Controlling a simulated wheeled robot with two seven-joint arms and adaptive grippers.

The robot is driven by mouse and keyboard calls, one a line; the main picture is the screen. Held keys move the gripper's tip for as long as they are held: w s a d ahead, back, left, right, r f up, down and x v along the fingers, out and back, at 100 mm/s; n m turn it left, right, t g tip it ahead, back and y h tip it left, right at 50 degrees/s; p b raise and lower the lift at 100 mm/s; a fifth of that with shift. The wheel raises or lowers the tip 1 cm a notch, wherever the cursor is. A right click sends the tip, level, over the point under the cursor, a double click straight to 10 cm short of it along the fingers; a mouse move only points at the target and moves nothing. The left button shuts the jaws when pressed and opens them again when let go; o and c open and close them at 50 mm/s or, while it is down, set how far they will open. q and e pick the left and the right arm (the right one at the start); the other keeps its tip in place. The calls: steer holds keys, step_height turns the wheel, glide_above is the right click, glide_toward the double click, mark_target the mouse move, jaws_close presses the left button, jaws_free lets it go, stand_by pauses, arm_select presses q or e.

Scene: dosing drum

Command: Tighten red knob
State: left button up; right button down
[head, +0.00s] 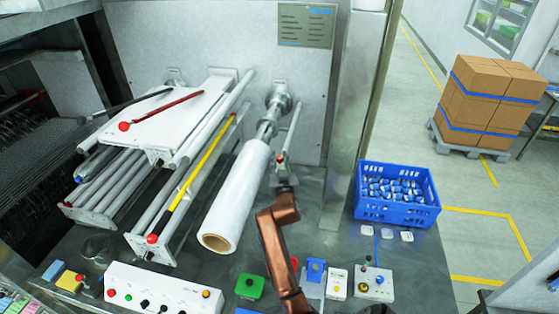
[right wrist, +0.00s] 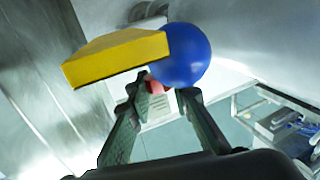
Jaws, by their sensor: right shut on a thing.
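A small red knob (head: 280,158) shows at the end of a thin light rod, right of the white film roll (head: 236,195). My right arm reaches up to it from the bottom, and my right gripper (head: 282,165) is at the knob, small and partly hard to make out. In the right wrist view the two dark fingers of my right gripper (right wrist: 168,92) are closed in on a red piece (right wrist: 156,87), which shows between the fingertips. Most of it is hidden by the fingers. My left gripper is not in view.
In the right wrist view a yellow block-like thing (right wrist: 115,57) and a blue round thing (right wrist: 183,55) lie close beyond the fingertips. A blue crate (head: 398,212) stands at the right. A white control box (head: 160,290) and small button boxes line the front edge.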

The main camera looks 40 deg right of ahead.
steer(key=shift+r, duration=0.15)
steer(key=c, duration=1.7)
jaws_free()
steer(key=shift+c, duration=0.2)
steer(key=shift+v, duration=3.75)
